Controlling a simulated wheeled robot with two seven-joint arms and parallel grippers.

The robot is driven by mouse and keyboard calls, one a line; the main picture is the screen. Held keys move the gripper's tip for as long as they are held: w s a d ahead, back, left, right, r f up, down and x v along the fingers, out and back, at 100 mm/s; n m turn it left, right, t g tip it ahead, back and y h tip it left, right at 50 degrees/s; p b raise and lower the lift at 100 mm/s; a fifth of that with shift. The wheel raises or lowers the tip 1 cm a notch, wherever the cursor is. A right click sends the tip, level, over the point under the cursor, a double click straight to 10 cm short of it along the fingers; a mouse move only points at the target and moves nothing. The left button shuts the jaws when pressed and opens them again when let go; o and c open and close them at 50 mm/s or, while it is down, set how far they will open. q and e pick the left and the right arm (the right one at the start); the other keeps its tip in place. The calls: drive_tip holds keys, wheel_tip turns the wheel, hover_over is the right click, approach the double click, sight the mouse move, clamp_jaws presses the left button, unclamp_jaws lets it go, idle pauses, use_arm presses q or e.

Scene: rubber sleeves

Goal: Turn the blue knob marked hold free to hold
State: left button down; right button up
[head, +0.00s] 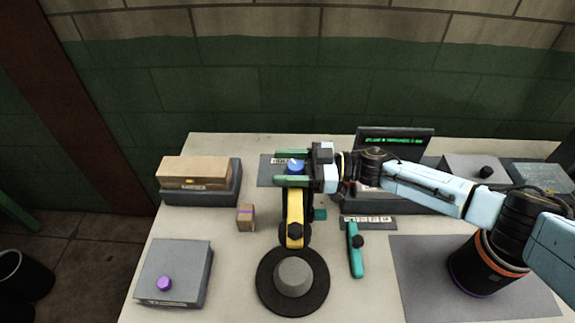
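The blue knob (295,168) has a pale mark on top and sits on a grey plate (267,172) at the back middle of the table. A white label (281,160) on the plate is partly covered by my gripper, so I cannot read it fully. My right gripper (291,167) reaches in from the right, with one green finger behind the knob and one in front. The fingers are apart, with a small gap to the knob visible on each side. Which way the knob's mark points is too small to tell. My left gripper is out of view.
A yellow lever (295,217) and a black disc with a grey hub (293,277) stand in front. A teal handle (355,250) and a small brown block (245,217) are nearby. A wooden box (194,172) is left; a dark screen (395,143) stands behind my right arm.

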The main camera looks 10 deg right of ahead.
drive_tip(key=s+d+b, duration=0.2)
drive_tip(key=d, duration=1.1)
drive_tip(key=shift+s+b, duration=0.25)
drive_tip(key=shift+b, duration=0.05)
drive_tip(key=shift+d, duration=0.1)
